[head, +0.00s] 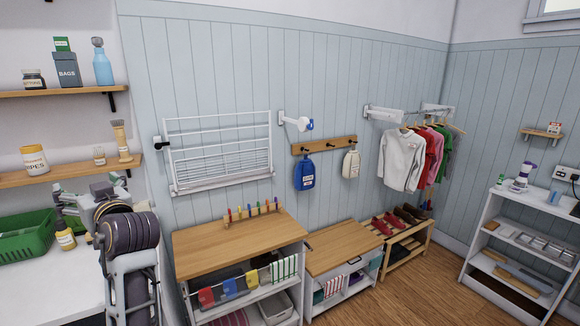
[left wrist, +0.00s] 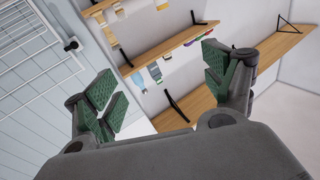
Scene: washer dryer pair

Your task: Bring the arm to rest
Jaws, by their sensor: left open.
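My left gripper (head: 88,190) is at the lower left of the head view, raised in front of the wall and beside the green basket. Its arm rises from the bottom edge. In the left wrist view the two green-padded fingers (left wrist: 160,85) stand wide apart with nothing between them. My right gripper is in neither view.
Wall shelves (head: 62,91) with bottles and jars are behind and above the gripper. A green basket (head: 25,238) and a yellow bottle (head: 66,238) stand close by. A wall drying rack (head: 220,150) and a wooden-topped cabinet (head: 235,243) are to the right.

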